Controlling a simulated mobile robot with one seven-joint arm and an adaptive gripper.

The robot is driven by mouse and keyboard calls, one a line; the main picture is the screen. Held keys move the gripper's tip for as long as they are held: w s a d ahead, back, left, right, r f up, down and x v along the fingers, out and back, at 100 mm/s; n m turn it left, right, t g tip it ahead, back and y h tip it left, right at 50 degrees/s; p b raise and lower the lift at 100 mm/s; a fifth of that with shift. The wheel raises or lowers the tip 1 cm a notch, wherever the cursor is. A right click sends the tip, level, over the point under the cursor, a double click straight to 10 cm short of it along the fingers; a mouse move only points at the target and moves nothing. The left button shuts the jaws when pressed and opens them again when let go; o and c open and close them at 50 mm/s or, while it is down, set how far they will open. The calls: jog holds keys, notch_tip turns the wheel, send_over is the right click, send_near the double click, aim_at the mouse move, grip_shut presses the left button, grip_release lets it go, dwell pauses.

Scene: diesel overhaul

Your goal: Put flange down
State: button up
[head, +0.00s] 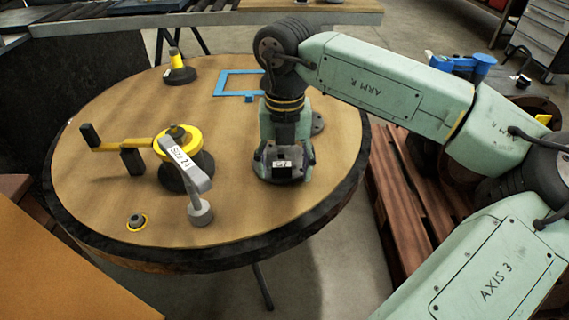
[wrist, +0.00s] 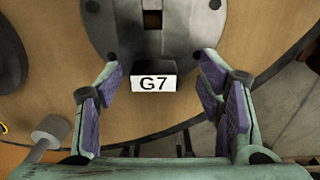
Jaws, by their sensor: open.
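The flange (wrist: 185,42) is a dark grey disc with bolt holes and a square opening, at the top of the wrist view. It lies on the round wooden table. A white G7 label (wrist: 154,83) sits at its near edge. My gripper (wrist: 160,70) is open, with one finger on each side of the labelled part and visible gaps between them. In the head view my gripper (head: 282,165) is low over the table's right half and hides most of the flange; a grey edge (head: 318,123) shows to its right.
Left of my gripper stand a yellow-and-black fixture (head: 180,138) and a grey tool (head: 200,208) with a round end. A blue frame (head: 228,82) and a small yellow-black post (head: 177,68) are farther back. A small ring piece (head: 136,222) lies front left. The wooden table's (head: 255,215) front right is clear.

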notch_tip(320, 180, up, 12)
jog(key=shift+r+p, duration=0.15)
jog(key=shift+p, duration=0.15)
